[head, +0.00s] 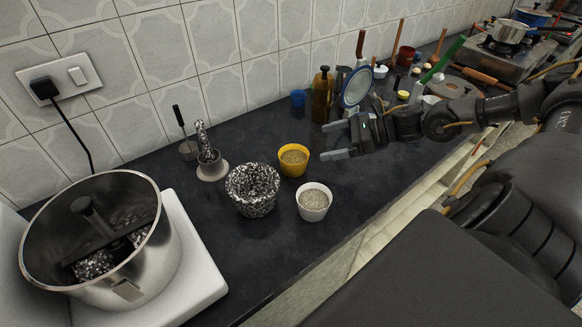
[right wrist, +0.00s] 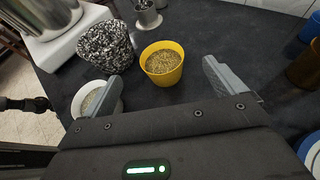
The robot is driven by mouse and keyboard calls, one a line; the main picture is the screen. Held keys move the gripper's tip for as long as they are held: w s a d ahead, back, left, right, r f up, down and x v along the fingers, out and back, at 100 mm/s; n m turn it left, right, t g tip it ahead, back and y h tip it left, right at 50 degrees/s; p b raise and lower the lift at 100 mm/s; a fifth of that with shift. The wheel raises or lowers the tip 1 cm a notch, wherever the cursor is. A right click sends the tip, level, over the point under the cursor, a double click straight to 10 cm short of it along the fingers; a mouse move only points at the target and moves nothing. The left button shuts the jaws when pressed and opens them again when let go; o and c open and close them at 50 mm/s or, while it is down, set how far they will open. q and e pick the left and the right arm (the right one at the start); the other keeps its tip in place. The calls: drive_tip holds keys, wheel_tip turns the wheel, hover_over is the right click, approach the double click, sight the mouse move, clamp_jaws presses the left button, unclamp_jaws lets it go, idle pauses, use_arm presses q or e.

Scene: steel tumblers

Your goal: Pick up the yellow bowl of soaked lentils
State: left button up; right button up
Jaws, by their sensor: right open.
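The yellow bowl (head: 293,172) stands upright on the dark counter, filled with small brownish-yellow grains like lentils. It also shows in the right wrist view (right wrist: 165,78), ahead of the fingers and between their lines. My right gripper (head: 337,140) is open and empty, to the right of the bowl in the head view and apart from it. Its two grey fingers also show in the right wrist view (right wrist: 162,74). My left gripper does not show clearly in either view.
A black-and-white speckled bowl (head: 253,190) and a white bowl of pale grains (head: 313,205) stand close to the yellow bowl. A steel pot (head: 165,240) is at the left. An amber bottle (head: 322,98) and blue cup (head: 298,97) stand behind.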

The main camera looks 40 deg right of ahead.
sight(294, 161)
wheel_tip(294, 161, down, 4)
drive_tip(key=b, duration=0.2)
drive_tip(key=shift+f+b, duration=0.25)
drive_tip(key=shift+b, duration=0.1)
drive_tip(key=shift+w+f, duration=0.15)
drive_tip(key=shift+f, duration=0.15)
drive_tip(key=shift+w+a, duration=0.15)
drive_tip(key=shift+a, duration=0.1)
drive_tip(key=x, duration=0.5)
drive_tip(key=shift+p+x, duration=1)
drive_tip(key=shift+x, duration=1.1)
drive_tip(key=shift+w+a+f, duration=0.2)
drive_tip(key=shift+a+f, duration=0.1)
drive_tip(key=shift+a, duration=0.05)
drive_tip(key=c, duration=1.1)
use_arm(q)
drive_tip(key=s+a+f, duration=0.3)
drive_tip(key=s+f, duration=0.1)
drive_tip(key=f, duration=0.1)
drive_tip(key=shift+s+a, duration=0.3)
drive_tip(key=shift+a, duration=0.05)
use_arm(e)
drive_tip(key=shift+c, duration=0.4)
drive_tip(key=shift+r, duration=0.25)
